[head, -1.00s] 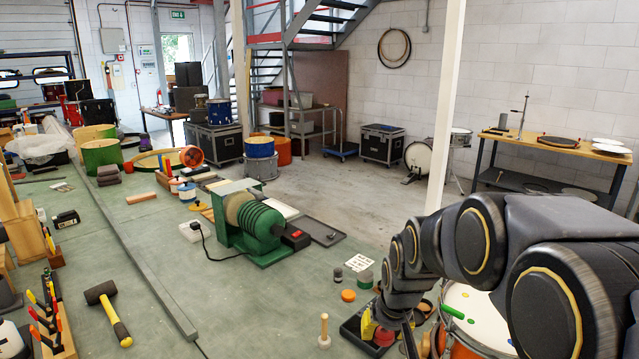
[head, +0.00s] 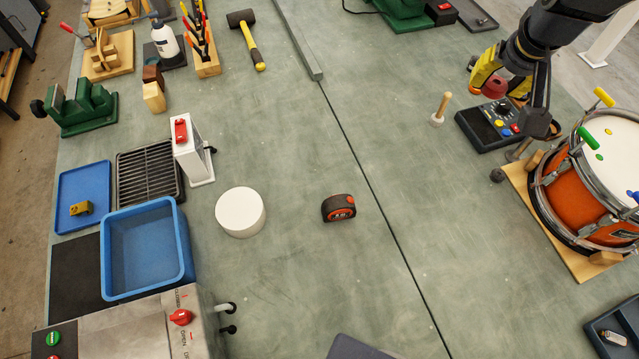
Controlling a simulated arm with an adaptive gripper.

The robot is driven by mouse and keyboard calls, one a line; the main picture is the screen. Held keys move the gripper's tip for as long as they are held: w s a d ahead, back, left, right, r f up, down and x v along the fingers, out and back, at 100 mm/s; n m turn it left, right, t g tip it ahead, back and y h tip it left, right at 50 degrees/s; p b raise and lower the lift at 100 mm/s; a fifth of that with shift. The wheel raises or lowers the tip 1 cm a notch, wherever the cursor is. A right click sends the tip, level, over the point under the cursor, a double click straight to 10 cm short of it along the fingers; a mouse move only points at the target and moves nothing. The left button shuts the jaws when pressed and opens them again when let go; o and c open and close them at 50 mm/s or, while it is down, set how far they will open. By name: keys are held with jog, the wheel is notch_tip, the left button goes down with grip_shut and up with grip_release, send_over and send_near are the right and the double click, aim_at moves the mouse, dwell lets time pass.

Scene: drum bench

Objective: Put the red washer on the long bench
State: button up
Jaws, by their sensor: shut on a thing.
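My gripper (head: 537,118) is at the upper right, low over the long green bench (head: 300,270), beside a dark control box (head: 485,124) with coloured buttons. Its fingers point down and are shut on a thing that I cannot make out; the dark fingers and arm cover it. No washer can be picked out with certainty. A red round part (head: 494,87) shows just left of the gripper, next to a yellow piece (head: 487,66); I cannot tell what it belongs to.
An orange drum (head: 567,205) on a wooden base stands right of the gripper. A wooden peg (head: 441,107) stands to its left. A tape measure (head: 338,207), a white round block (head: 240,211) and a blue tray (head: 146,250) lie farther left. The bench between peg and tape measure is clear.

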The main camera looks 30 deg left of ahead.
jog(key=s+a+n+y, duration=0.2)
jog(key=s+a+n, duration=0.2)
jog(key=a, duration=1)
jog(key=n+g+y, duration=0.2)
jog(key=n+g, duration=0.2)
jog(key=n, duration=0.7)
send_over(212, 257)
jog(key=f, duration=2.2)
jog(key=d+f, duration=0.1)
jog(key=f, duration=1)
jog(key=shift+f, duration=0.2)
jog(key=o, duration=0.4)
jog(key=shift+f, duration=0.1)
